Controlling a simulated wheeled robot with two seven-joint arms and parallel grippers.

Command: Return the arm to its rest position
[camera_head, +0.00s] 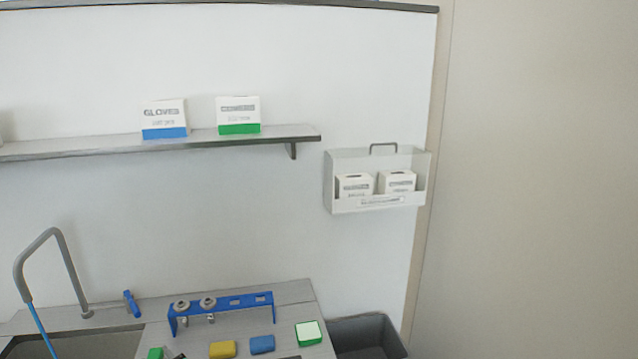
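Neither of my arms nor my grippers can be made out in the head view. A small dark and pale piece (175,354) shows at the bottom edge beside a green item (155,353). It is cut off by the frame, and I cannot tell what it is.
A grey counter (290,292) holds a sink (85,345) with a tall faucet (62,240), a blue rack (222,312), a yellow block (222,349), a blue block (262,344) and a green-and-white block (309,333). A dark bin (372,335) stands to the right. A shelf (80,149) hangs above.

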